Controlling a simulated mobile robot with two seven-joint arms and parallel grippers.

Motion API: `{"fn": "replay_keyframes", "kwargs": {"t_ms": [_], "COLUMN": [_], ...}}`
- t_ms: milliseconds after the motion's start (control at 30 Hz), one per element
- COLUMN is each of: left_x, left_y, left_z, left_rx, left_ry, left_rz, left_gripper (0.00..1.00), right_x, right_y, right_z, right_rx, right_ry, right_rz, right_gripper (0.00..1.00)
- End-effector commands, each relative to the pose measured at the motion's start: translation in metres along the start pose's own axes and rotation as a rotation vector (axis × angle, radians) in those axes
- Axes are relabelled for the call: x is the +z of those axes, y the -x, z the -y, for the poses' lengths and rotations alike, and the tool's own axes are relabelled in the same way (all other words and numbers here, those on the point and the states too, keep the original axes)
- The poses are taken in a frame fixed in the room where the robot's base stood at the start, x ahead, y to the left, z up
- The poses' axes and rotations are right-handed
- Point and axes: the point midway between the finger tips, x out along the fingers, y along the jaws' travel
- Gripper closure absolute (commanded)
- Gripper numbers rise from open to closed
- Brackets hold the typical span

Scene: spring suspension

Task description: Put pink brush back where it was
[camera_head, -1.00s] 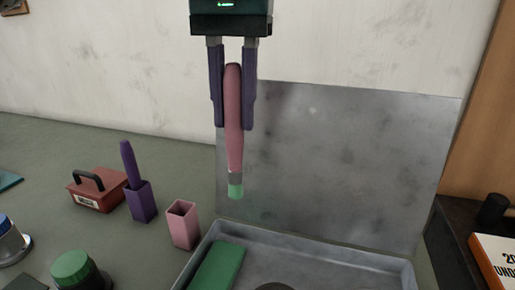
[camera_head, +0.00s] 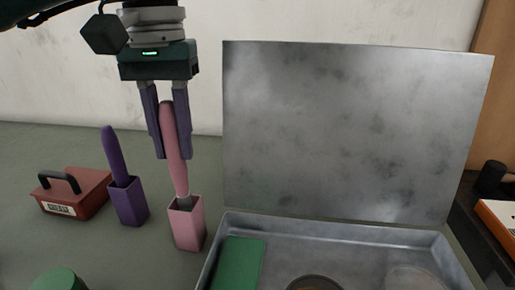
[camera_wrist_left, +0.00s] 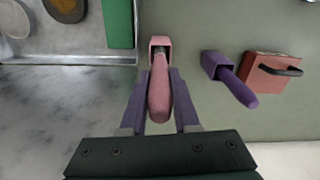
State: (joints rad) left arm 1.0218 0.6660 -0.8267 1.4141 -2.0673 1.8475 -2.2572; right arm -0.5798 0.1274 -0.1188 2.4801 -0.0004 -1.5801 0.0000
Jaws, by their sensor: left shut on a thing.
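The pink brush (camera_head: 174,150) is held upright by my left gripper (camera_head: 172,156), which is shut on its handle. The brush's lower end is at the mouth of the pink square holder (camera_head: 187,228), and its tip is hidden inside the holder's walls. In the left wrist view the brush (camera_wrist_left: 159,92) lies between the fingers of the left gripper (camera_wrist_left: 160,100), with its far end at the opening of the pink holder (camera_wrist_left: 160,43). My right gripper is not in view.
A purple holder (camera_head: 130,205) with a purple brush (camera_head: 114,155) stands just left of the pink one. A red box (camera_head: 78,195) with a black handle is further left. A metal tray (camera_head: 330,232) with a green block (camera_head: 237,264) is close on the right.

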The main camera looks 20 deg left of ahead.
Motion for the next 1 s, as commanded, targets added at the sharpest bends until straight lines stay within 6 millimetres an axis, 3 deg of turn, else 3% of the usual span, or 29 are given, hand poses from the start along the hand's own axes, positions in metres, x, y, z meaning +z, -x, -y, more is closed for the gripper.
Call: {"fn": "replay_keyframes", "kwargs": {"t_ms": [467, 833, 867, 1000], "left_x": [0.0, -0.001, -0.001, 0.0], "left_y": [-0.053, -0.058, -0.057, -0.057], "left_z": [-0.001, 0.0, 0.0, 0.0], "left_rx": [0.0, 0.0, 0.0, 0.0], "left_ry": [0.0, 0.0, 0.0, 0.0], "left_rz": [0.002, -0.002, -0.002, -0.001], "left_gripper": [1.0, 1.0, 0.68, 0.53], "right_x": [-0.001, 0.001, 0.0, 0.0], "right_y": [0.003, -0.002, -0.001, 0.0], "right_z": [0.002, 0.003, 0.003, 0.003], "right_rx": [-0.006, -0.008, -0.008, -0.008], "right_ry": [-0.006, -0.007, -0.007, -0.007], "right_rz": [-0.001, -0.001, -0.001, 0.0], "right_gripper": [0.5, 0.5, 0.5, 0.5]}}
